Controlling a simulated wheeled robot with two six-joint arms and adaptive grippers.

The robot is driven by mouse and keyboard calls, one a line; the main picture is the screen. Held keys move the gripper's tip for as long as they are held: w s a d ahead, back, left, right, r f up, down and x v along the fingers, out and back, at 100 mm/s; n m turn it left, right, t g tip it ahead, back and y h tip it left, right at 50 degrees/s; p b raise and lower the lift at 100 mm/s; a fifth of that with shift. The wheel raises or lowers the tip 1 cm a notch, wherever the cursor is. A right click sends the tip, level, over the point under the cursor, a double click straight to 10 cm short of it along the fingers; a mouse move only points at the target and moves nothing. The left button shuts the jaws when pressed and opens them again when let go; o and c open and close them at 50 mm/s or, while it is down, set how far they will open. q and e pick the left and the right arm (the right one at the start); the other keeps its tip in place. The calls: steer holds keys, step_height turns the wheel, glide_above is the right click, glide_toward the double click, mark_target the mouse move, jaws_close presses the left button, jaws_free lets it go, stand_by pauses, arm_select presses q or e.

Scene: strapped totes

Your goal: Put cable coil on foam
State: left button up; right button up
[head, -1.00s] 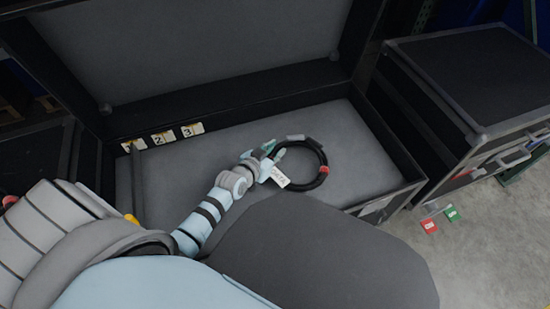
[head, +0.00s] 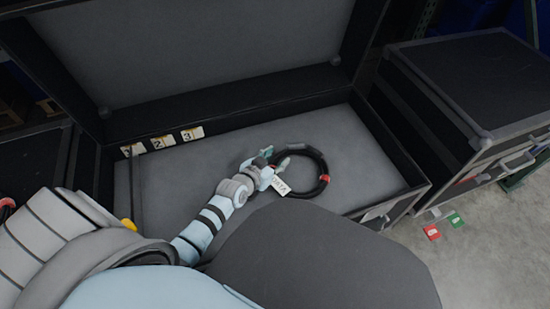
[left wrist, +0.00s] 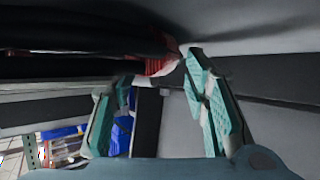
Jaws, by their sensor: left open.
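The cable coil (head: 325,166) is a black ring with a red band and a white tag. It lies flat on the grey foam (head: 350,135) inside the open black case, or very close to it; I cannot tell if any gap is left. My left gripper (head: 275,158) is at the coil's left side, its teal fingers open and near the ring. In the left wrist view my open fingers (left wrist: 158,100) stand apart, with dark coil loops (left wrist: 80,42) and the red band (left wrist: 162,64) just beyond them. My right gripper is not in view.
The case's lid (head: 200,50) stands open at the back. Number cards (head: 163,141) sit along its rear left edge. A closed black case (head: 475,80) stands at the right. Red and green tags (head: 455,219) lie on the floor. Foam around the coil is clear.

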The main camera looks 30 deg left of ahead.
arm_select(q)
steer(key=p+v, duration=0.3)
steer(key=v, duration=0.3)
steer(key=shift+w+r+p, duration=0.15)
steer(key=shift+p, duration=0.25)
steer(key=p+v, duration=0.3)
steer(key=v, duration=0.3)
steer(key=shift+s, duration=0.2)
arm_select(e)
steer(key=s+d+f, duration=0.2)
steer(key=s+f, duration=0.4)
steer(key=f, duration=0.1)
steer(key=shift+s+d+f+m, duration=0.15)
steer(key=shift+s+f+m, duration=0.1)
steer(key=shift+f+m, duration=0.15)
